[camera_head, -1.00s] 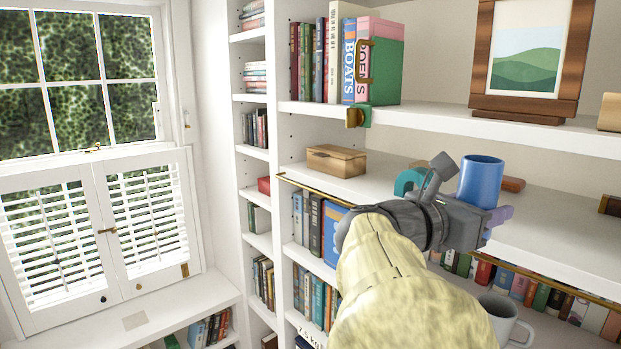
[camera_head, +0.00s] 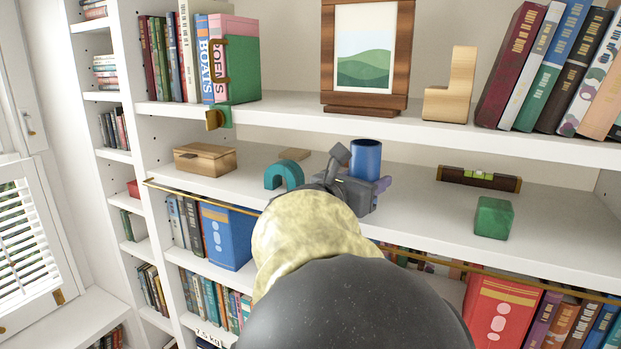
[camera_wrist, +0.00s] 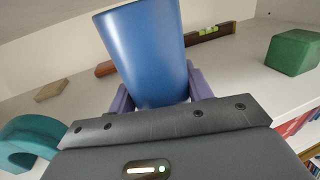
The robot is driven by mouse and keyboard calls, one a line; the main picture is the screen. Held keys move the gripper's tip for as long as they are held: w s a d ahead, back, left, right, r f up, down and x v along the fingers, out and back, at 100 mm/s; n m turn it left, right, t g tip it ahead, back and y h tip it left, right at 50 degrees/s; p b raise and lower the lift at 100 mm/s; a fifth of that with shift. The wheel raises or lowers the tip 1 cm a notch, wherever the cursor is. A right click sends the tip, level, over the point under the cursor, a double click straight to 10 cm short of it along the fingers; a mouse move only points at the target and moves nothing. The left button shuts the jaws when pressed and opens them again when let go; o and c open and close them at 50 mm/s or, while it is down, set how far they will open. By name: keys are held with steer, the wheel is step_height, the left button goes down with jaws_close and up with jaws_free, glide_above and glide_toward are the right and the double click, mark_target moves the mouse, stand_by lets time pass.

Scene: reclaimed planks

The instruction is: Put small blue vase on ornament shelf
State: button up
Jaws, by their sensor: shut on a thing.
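The small blue vase (camera_head: 364,158) looks like a plain, straight-sided cup and stands upright. In the wrist view the vase (camera_wrist: 145,50) fills the upper middle. My gripper (camera_head: 362,183) is shut on its lower part, with purple fingers on both sides in the wrist view. The vase is at the middle shelf (camera_head: 450,215), between a teal arch and a spirit level. I cannot tell whether its base touches the board. My arm hides part of the shelf's front edge.
On the middle shelf are a wooden box (camera_head: 205,159), the teal arch (camera_head: 284,176), the spirit level (camera_head: 478,179) and a green cube (camera_head: 493,218). The upper shelf (camera_head: 290,110) is overhead, with books and a framed picture (camera_head: 366,55). Bare board lies between vase and cube.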

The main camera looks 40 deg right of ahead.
steer(key=p+x, duration=0.2)
steer(key=x, duration=0.2)
steer(key=shift+s+d+r, duration=0.1)
steer(key=shift+s, duration=0.1)
steer(key=shift+w+f+p, duration=0.1)
steer(key=shift+f+p, duration=0.2)
steer(key=shift+f, duration=0.55)
steer(key=shift+a, duration=0.25)
steer(key=shift+f, duration=0.1)
steer(key=o, duration=1.1)
